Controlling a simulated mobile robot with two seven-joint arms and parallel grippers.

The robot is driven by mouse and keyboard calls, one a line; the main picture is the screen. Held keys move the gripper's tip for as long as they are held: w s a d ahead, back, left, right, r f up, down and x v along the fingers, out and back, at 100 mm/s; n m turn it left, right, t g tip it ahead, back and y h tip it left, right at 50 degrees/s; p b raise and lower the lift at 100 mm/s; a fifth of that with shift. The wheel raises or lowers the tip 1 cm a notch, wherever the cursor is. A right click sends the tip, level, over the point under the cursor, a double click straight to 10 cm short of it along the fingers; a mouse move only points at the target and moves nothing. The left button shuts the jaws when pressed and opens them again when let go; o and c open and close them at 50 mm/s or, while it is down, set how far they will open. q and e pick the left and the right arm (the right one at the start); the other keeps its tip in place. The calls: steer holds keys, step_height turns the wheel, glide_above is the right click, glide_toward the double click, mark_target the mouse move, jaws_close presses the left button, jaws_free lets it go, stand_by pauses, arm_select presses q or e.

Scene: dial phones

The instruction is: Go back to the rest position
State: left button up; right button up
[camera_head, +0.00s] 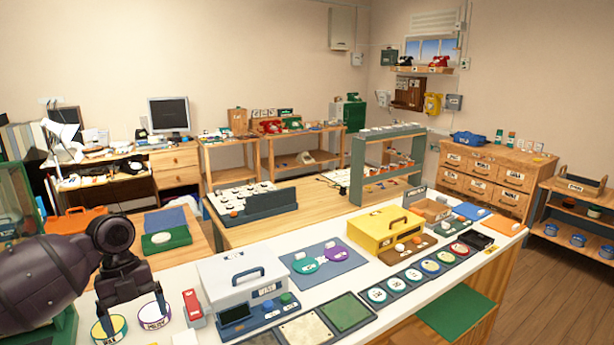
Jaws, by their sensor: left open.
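My left gripper (124,300) is at the lower left of the head view, above the near left end of the white counter (185,268). Its dark fingers point down and stand apart, with nothing seen between them. Just below and beside it are a yellow-and-green round dial (109,328) and a white-and-purple round dial (154,315). I cannot tell whether the fingers touch either one. My right gripper does not show.
A white box with a handle (243,275) and a red-and-white item (192,305) stand right of the gripper. The wooden floor (560,270) at right is clear.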

arm_select(q)
steer(key=s+d+f+n+t, duration=0.1)
steer(key=s+d+f+n, duration=0.4)
steer(key=s+f, duration=0.2)
steer(key=s+d+f+n+t, duration=0.2)
steer(key=s+d+f+n, duration=0.35)
steer(key=f, duration=0.25)
steer(key=s+a+r+n+t+y, duration=0.1)
steer(key=s+a+n+t+y, duration=0.3)
steer(key=s+n, duration=1.25)
steer(key=w+f+t+h+b, duration=0.1)
steer(key=w+f+t+b, duration=0.2)
steer(key=f, duration=0.7)
steer(key=w+a+f+t+h+b, duration=0.1)
steer(key=w+f+t+b, duration=0.2)
steer(key=f+b, duration=0.4)
step_height(320, 180, down, 4)
steer(key=shift+w+a+r+n, duration=0.15)
steer(key=shift+w+n, duration=0.15)
steer(key=shift+w, duration=0.15)
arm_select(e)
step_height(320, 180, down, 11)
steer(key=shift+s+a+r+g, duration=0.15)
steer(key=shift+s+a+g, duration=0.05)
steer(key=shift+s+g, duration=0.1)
